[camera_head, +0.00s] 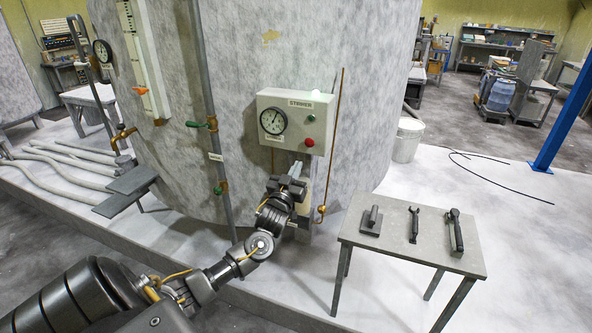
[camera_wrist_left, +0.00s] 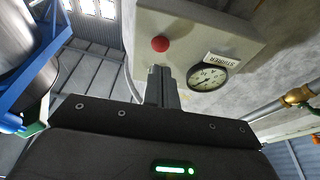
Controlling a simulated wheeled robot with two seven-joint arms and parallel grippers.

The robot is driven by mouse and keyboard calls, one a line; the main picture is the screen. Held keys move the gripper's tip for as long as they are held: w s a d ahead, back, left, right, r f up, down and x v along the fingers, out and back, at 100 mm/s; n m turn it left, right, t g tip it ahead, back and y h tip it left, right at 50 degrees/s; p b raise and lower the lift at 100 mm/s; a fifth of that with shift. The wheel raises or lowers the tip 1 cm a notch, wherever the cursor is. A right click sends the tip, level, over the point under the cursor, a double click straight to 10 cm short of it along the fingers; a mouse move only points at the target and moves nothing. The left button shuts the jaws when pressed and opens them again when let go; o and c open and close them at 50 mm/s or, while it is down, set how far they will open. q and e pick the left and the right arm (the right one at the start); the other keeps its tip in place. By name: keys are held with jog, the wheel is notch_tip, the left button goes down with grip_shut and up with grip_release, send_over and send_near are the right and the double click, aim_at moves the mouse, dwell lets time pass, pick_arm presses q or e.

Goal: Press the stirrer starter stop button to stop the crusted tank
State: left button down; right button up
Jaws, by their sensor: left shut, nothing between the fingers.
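The stirrer starter box (camera_head: 297,100) is a pale box on the grey mottled tank (camera_head: 245,60), with a "STIRRER" label. A round gauge (camera_head: 273,121) is on its left, a small green button (camera_head: 311,118) on its right, and the red stop button (camera_head: 309,142) below that. My left gripper (camera_head: 297,168) is shut and empty, just below the box and slightly left of the red button. In the left wrist view the red button (camera_wrist_left: 160,44) stands clear beyond the shut fingertips (camera_wrist_left: 162,72), with the gauge (camera_wrist_left: 207,77) to the right. I see no contact with the button.
A small table (camera_head: 390,240) with several hand tools stands right of my left arm. A vertical pipe (camera_head: 208,100) with green-handled valves runs left of the box, and a thin copper pipe (camera_head: 334,150) right of it. A white bucket (camera_head: 408,140) stands behind.

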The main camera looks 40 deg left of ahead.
aim_at(309, 144)
pick_arm(q)
jog(key=b+x, duration=0.2)
jog(key=x, duration=0.4)
jog(key=shift+f, duration=0.1)
jog(key=shift+b+x, duration=0.5)
jog(key=shift+x, duration=0.5)
jog(key=shift+w, duration=0.15)
